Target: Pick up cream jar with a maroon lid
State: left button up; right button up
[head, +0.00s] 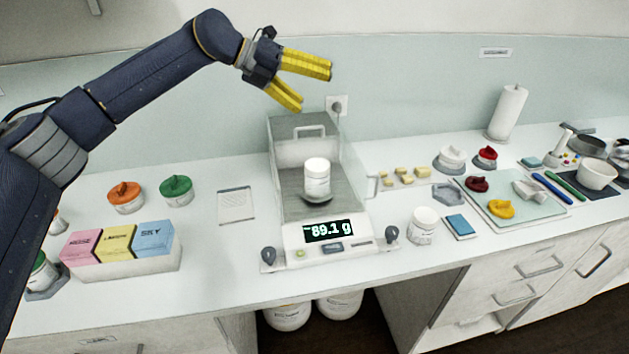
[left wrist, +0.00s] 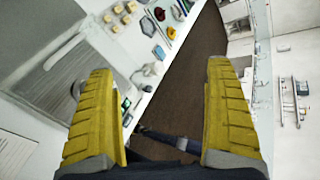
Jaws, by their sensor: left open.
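A dark maroon lid (head: 477,184) lies on a pale board at the right in the head view; I cannot make out a jar under it. A white jar (head: 317,178) stands upright on the scale's pan, and another white jar (head: 423,225) stands right of the scale. My left gripper (head: 316,87) is open and empty, raised above and behind the scale, apart from all jars. Its two yellow fingers are spread in the left wrist view (left wrist: 162,72). My right gripper is not in view.
The board (head: 540,209) also holds a yellow lid (head: 500,208). A paper roll (head: 507,112) stands behind.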

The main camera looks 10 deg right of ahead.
aim_at(319, 175)
pick_arm(q)
jog(key=s+a+f+m+t+y, duration=0.1)
jog(key=s+f+m+t+y, duration=0.2)
jog(key=f+y, duration=0.6)
jog(key=shift+g+y, duration=0.3)
jog(key=shift+g, duration=0.2)
jog(key=x, duration=1)
jog(key=s+x, duration=0.1)
jog(key=x, duration=0.5)
jog(key=c, duration=1.3)
